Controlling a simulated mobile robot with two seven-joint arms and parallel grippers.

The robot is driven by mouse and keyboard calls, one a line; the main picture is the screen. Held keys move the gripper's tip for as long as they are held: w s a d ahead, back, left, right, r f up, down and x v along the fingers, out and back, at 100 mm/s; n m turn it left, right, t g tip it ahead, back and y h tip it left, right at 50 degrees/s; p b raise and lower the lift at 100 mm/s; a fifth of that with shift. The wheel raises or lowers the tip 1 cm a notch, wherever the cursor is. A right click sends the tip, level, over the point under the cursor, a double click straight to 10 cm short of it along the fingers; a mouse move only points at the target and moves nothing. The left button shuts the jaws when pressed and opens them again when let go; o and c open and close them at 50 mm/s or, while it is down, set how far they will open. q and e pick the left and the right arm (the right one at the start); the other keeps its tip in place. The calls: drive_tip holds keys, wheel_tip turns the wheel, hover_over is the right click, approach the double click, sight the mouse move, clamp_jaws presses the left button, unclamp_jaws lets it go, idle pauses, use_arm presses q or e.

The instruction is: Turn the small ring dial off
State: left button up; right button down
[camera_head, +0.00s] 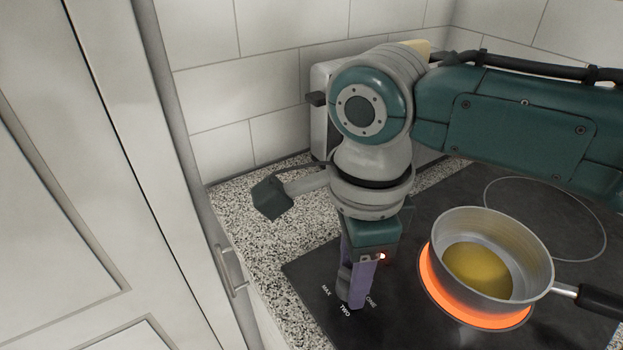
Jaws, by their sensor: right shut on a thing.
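My right gripper (357,290) points down at the front left corner of the black cooktop (400,318). Its purple fingers are shut on the dial there, which they almost wholly hide. The printed marks "MAX", "TWO" and "ONE" show around the fingertips; other marks are hidden. A cooktop ring (474,320) glows bright orange under a steel saucepan. My left gripper is not in view.
The saucepan (530,237) holds a yellowish liquid, and its black handle points right. An unlit ring outline (604,240) lies behind it. Speckled counter (240,220) borders the cooktop, with a grey appliance (320,132) partly hidden behind my arm. A tall white cabinet (60,150) stands at left.

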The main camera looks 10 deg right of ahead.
drive_tip(key=shift+r+p, duration=0.15)
drive_tip(key=shift+p, duration=0.35)
drive_tip(key=n+p, duration=0.3)
drive_tip(key=p, duration=0.2)
drive_tip(key=shift+s+a+r+p, duration=0.1)
drive_tip(key=shift+r+p, duration=0.05)
drive_tip(key=shift+p, duration=0.15)
drive_tip(key=shift+f+n+p, duration=0.2)
drive_tip(key=shift+n+p, duration=0.1)
drive_tip(key=shift+n, duration=0.7)
drive_tip(key=n, duration=0.2)
drive_tip(key=shift+n, duration=0.4)
drive_tip(key=n+p, duration=0.1)
drive_tip(key=n, duration=0.5)
drive_tip(key=shift+c, duration=2.2)
unclamp_jaws()
drive_tip(key=shift+f, duration=0.1)
